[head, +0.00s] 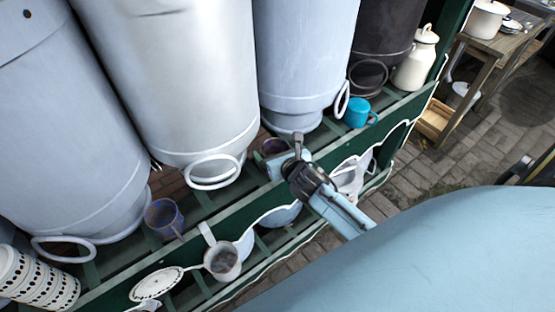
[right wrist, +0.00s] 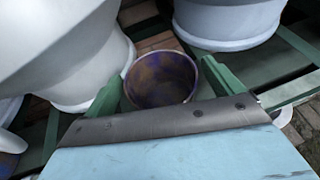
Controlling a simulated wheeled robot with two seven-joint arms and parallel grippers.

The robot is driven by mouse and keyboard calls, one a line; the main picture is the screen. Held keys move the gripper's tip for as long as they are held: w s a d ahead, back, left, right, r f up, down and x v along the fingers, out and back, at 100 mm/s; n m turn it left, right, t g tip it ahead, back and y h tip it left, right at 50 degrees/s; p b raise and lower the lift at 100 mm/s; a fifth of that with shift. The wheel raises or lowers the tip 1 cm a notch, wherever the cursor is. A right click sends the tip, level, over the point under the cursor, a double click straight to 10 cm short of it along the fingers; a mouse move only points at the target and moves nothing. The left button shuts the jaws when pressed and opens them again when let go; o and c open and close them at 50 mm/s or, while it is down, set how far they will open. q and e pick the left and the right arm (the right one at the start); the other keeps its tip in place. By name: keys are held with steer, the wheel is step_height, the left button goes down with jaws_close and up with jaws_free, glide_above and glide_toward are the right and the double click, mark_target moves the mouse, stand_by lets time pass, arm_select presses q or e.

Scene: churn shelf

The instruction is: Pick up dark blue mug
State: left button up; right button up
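A dark blue mug (head: 274,146) with a purplish, brown-mottled inside stands on the green shelf, partly hidden by my right gripper in the head view. My right gripper (head: 276,156) is at this mug. In the right wrist view the mug (right wrist: 160,77) is upright, between the two green fingers of the gripper (right wrist: 164,88). The fingers are spread, one on each side of it; whether either touches it I cannot tell. The mug's lower part is hidden by the gripper body. Another blue-purple mug (head: 163,218) stands further left on the shelf. My left gripper is not in view.
Large pale churns (head: 185,80) stand close behind the mug on the green shelf (head: 215,222). A turquoise mug (head: 357,112) and a cream can (head: 416,62) stand to the right. A grey-white jug (head: 222,260) is on the lower level. Brick paving (head: 440,170) is open at right.

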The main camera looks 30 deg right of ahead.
steer(key=c, duration=1.1)
steer(key=shift+o, duration=0.2)
steer(key=shift+r, duration=0.1)
steer(key=shift+r, duration=0.65)
steer(key=s+a+r, duration=0.1)
steer(key=s, duration=0.8)
steer(key=s+a+r, duration=0.1)
steer(key=s, duration=0.8)
steer(key=shift+a+p, duration=0.25)
steer(key=shift+p, duration=0.15)
